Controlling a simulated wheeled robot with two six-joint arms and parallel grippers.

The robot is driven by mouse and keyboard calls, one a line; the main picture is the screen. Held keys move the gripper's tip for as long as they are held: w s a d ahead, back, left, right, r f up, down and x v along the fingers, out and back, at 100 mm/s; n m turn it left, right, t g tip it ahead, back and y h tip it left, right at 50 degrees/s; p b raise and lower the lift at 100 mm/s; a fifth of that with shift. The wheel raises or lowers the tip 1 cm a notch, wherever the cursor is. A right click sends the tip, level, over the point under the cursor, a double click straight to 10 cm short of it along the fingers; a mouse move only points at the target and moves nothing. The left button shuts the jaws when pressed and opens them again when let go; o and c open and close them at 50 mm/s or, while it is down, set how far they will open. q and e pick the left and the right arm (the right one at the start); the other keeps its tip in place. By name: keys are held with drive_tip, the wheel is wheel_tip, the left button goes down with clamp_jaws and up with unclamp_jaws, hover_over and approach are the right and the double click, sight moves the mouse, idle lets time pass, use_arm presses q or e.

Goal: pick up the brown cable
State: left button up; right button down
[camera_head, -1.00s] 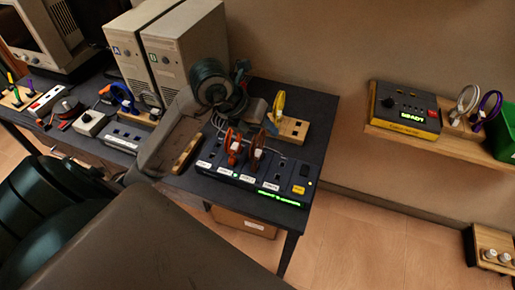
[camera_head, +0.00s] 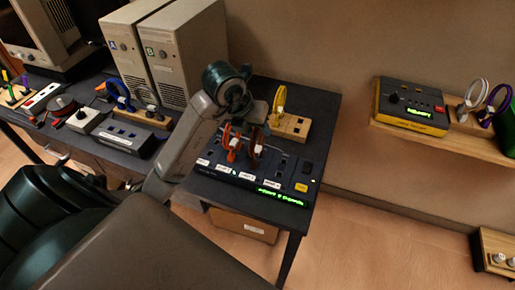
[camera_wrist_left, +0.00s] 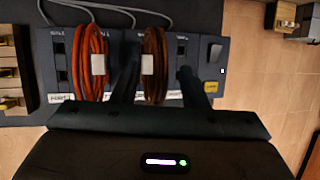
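The brown cable (camera_head: 257,151) is a coil with a white band, standing on the dark socket panel (camera_head: 229,181). In the left wrist view, the brown cable (camera_wrist_left: 154,80) lies between the two spread fingers of my left gripper (camera_wrist_left: 157,72), with gaps seen on both sides. In the head view my left gripper (camera_head: 262,117) is over the panel, close to the coil, with its fingertips hard to make out. The orange cable (camera_wrist_left: 90,62) hangs just left of the left finger, and it also shows in the head view (camera_head: 231,143). My right gripper is in neither view.
A wooden block with a yellow cable (camera_head: 278,104) stands behind the panel. Two beige computer towers (camera_head: 172,55) stand at the back left. A wall shelf (camera_head: 420,132) at right holds a yellow-black device (camera_head: 411,106) and white and purple cables. Floor shows right of the table.

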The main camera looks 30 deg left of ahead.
sight(259, 148)
use_arm(q)
drive_tip(key=b+x, duration=0.1)
drive_tip(key=x, duration=0.2)
drive_tip(key=shift+w+f+b, duration=0.1)
drive_tip(key=shift+f+b, duration=0.05)
drive_tip(key=shift+b, duration=0.15)
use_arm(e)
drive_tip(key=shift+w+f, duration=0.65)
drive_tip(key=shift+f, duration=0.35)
use_arm(q)
clamp_jaws()
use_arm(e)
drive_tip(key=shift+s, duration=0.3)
